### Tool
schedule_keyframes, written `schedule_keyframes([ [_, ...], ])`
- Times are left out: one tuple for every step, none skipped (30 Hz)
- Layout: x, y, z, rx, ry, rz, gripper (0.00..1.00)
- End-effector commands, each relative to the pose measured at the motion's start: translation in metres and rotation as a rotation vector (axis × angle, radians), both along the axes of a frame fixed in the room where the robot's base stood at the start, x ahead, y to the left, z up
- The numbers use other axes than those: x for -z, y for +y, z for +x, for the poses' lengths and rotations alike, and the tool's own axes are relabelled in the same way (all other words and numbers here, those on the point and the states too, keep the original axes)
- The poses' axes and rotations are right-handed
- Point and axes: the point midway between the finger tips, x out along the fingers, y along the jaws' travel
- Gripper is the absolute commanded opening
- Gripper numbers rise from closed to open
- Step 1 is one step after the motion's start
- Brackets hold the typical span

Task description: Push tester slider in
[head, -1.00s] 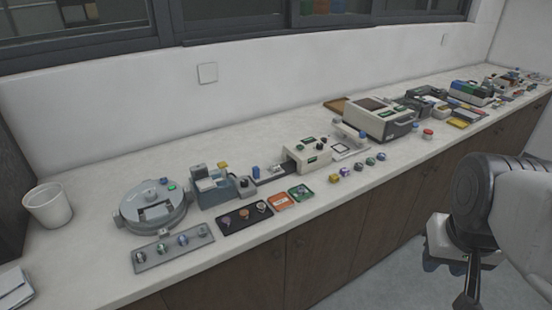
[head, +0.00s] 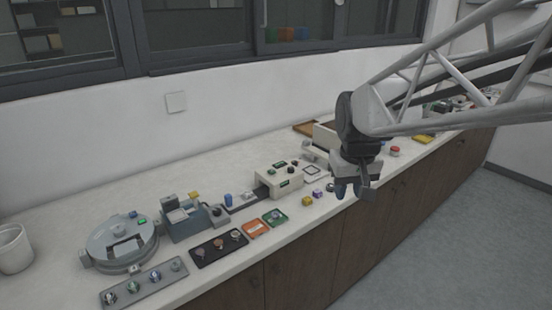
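A beige box with a small green display and dark knobs (head: 278,180), seemingly the tester, stands mid-counter in the head view. A dark flat slider or rail (head: 243,207) sticks out from its left side toward the grey device. A small pale piece and a blue cylinder (head: 228,200) are at the rail; whether they rest on it is unclear. My gripper (head: 354,190) points down at the right, over the front edge of the counter and apart from the tester. Its fingers are small and dark, so their opening is unclear. It seems to hold nothing.
A round grey machine (head: 122,243) and a grey press-like device (head: 184,220) stand left. In front are a grey tray (head: 145,284), a black tray (head: 220,247), an orange card (head: 258,229) and a green card (head: 275,218). My arm hides things farther right.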

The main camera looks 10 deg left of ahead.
Motion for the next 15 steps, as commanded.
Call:
schedule_keyframes([
  [0.002,0.008,0.012,-0.015,0.006,-0.002,0.34],
  [0.003,0.013,0.018,-0.024,0.009,-0.002,0.34],
  [0.004,0.019,0.026,-0.035,0.012,-0.004,0.34],
  [0.005,0.024,0.033,-0.044,0.014,-0.004,0.34],
  [0.006,0.028,0.039,-0.052,0.017,-0.005,0.34],
  [0.008,0.035,0.047,-0.065,0.02,-0.006,0.34],
  [0.009,0.04,0.053,-0.074,0.022,-0.007,0.34],
  [0.01,0.045,0.059,-0.083,0.024,-0.008,0.34],
  [0.013,0.052,0.067,-0.094,0.028,-0.01,0.34],
  [0.014,0.057,0.073,-0.103,0.029,-0.009,0.34],
  [0.016,0.062,0.079,-0.111,0.032,-0.01,0.34],
  [0.018,0.07,0.086,-0.123,0.036,-0.012,0.34],
  [0.02,0.075,0.092,-0.131,0.037,-0.013,0.34],
  [0.023,0.08,0.098,-0.14,0.041,-0.014,0.34],
  [0.025,0.088,0.106,-0.153,0.043,-0.015,0.34],
])
